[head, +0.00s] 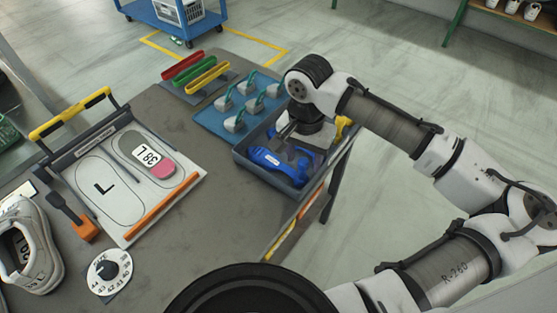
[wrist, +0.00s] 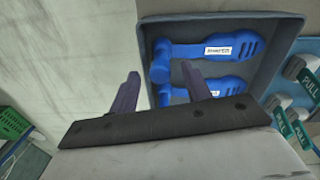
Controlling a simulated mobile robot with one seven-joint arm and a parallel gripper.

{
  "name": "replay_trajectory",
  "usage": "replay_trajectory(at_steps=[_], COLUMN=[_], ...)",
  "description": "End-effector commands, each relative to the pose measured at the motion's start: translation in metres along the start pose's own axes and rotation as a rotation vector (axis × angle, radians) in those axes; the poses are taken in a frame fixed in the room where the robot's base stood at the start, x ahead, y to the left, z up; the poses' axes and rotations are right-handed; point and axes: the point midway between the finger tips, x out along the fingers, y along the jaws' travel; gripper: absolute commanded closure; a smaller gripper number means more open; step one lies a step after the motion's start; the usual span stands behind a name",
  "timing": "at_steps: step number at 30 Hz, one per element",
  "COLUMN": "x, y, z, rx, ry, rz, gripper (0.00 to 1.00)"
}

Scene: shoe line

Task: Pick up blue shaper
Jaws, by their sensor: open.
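Two blue shapers lie in a grey bin (head: 243,163). In the wrist view the upper blue shaper (wrist: 237,46) has a white label, and the lower blue shaper (wrist: 230,84) is partly hidden behind one of my fingers. In the head view one labelled blue shaper (head: 270,157) shows at the bin's near side; the rest of the bin is partly hidden by my arm. My gripper (wrist: 160,82) is open with nothing between its fingers. In the wrist view its right finger overlaps the lower shaper and its left finger lies over the area outside the bin.
A blue tray (head: 205,119) with several teal-handled pieces stands beside the bin. Red, green and yellow bars (head: 207,78) lie farther back. A board with a shoe outline (head: 100,190), a dial (head: 109,271) and a white shoe (head: 27,250) are at left. A yellow item (head: 343,125) shows behind my wrist.

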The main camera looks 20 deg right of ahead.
Motion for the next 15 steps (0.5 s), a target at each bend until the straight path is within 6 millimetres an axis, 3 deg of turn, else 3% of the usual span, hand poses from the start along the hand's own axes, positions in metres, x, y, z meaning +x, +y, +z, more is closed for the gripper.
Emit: replay_trajectory(at_steps=[6, 13, 15], x=[0.024, 0.027, 0.027], y=[0.0, 0.0, 0.0], z=[0.0, 0.0, 0.0], rx=[0.001, 0.0, 0.0], ry=[0.0, 0.0, 0.0], rz=[0.0, 0.0, 0.0], gripper=[0.52, 0.52, 0.58])
